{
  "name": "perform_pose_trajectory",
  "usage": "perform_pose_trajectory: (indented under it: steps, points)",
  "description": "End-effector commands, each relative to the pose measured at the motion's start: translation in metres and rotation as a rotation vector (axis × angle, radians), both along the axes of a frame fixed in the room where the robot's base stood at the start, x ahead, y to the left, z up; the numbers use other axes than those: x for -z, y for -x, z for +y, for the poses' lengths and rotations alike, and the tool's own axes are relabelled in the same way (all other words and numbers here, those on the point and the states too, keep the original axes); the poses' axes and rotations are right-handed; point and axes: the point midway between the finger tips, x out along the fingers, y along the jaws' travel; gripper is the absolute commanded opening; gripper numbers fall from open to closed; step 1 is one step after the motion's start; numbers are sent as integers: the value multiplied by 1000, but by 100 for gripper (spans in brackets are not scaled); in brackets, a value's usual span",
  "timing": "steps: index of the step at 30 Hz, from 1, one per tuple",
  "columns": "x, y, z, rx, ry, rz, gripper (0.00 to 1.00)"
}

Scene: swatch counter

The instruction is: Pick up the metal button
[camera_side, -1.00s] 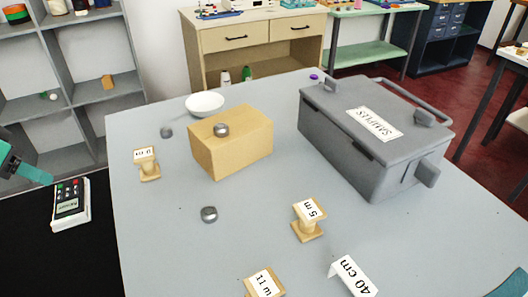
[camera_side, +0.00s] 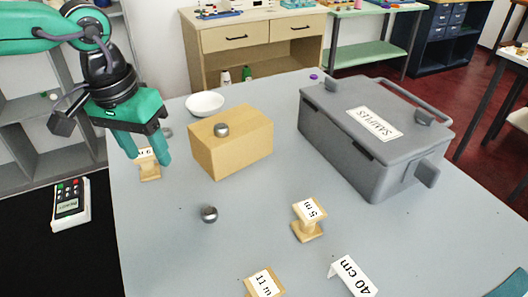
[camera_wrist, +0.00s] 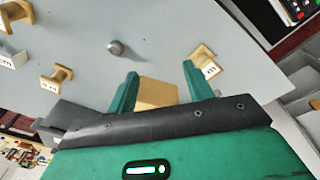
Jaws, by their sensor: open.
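A small round grey metal button (camera_side: 209,214) lies on the grey table, in front of the tan box. It also shows in the wrist view (camera_wrist: 115,48). A similar metal piece (camera_side: 221,129) sits on top of the box, and another (camera_side: 167,132) lies farther back, partly hidden by my gripper. I cannot tell which of them the task means. My gripper (camera_side: 148,158) is open and empty, fingers pointing down, over the table's left side. In the picture it overlaps the left wooden spool. In the wrist view my fingers (camera_wrist: 160,82) are apart.
The tan box (camera_side: 235,148) stands right of my gripper. The left spool (camera_side: 149,173) is close by. Labelled spools (camera_side: 307,228) (camera_side: 264,284), a 40 cm tent card (camera_side: 353,275) and a grey SAMPLES case (camera_side: 372,140) stand rightward. A white bowl (camera_side: 205,103) is behind.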

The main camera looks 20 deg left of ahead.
Motion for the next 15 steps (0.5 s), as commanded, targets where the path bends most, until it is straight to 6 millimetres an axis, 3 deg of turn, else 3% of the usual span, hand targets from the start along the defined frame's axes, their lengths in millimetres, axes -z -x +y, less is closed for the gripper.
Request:
perform_pose_trajectory:
  steps: [6,10,15]
  points:
    - [14,-4,-60,5,-36,70,51]
    - [21,-2,-84,1,-54,95,51]
    - [26,0,-98,-1,-65,109,51]
